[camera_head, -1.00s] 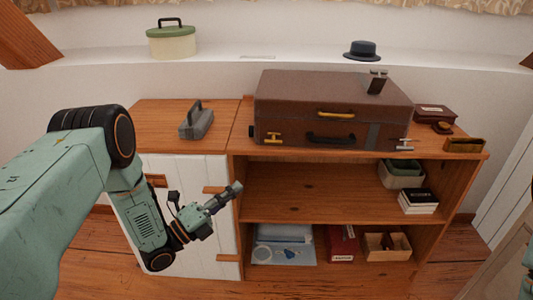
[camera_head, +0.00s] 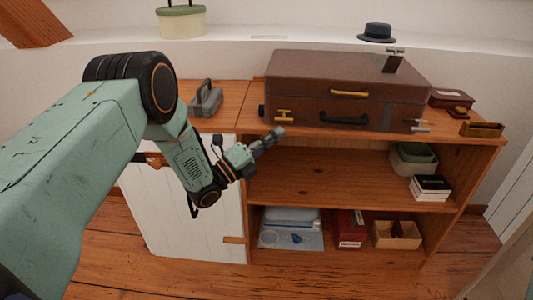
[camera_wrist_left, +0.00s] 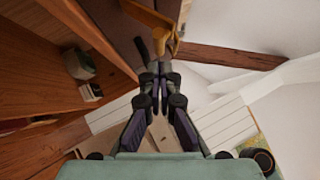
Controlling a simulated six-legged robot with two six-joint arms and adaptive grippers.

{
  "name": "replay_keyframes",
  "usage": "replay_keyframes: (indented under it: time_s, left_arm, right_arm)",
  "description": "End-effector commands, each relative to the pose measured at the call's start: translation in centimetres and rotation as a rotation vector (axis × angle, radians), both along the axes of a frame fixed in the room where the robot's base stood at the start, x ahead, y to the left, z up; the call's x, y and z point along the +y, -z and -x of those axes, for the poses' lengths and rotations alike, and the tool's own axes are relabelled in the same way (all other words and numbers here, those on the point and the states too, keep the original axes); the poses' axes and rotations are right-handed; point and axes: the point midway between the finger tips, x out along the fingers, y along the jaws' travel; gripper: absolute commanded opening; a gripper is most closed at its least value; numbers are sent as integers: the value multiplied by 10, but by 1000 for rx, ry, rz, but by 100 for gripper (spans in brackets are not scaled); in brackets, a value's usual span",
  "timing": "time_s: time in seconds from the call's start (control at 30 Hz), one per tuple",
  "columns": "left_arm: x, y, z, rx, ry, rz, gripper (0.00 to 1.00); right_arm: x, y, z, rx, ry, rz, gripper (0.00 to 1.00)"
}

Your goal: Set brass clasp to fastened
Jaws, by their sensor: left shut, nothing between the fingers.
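A brown suitcase (camera_head: 345,75) lies on the cabinet top. A T-shaped brass clasp (camera_head: 284,117) sits on the left of its front face; a paler T-shaped clasp (camera_head: 418,126) is at the right. The dark handle (camera_head: 344,118) is between them. My left gripper (camera_head: 277,132) is shut and empty, just below and in front of the brass clasp. In the left wrist view, the shut fingertips (camera_wrist_left: 156,68) are close under a golden piece (camera_wrist_left: 166,40) that looks like this clasp; I cannot tell whether they touch. My right gripper is out of view.
A grey caddy (camera_head: 205,99) stands left of the suitcase. A dark red box (camera_head: 450,98) and a brass tray (camera_head: 482,130) are at the right. Floor in front is clear.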

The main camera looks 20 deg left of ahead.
Motion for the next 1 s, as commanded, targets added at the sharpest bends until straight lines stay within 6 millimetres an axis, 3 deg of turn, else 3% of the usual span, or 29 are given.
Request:
replay_keyframes:
  time_s: [0.2, 0.57, 1.0]
  left_arm:
    - [3, -6, -12, 0, 0, 0, 0]
    - [4, -7, -13, 1, 0, 0, 0]
    - [4, -14, -13, 58, 0, 14, 0]
  right_arm:
    - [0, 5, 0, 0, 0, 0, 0]
    - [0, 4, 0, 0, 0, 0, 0]
    - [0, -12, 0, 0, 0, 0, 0]
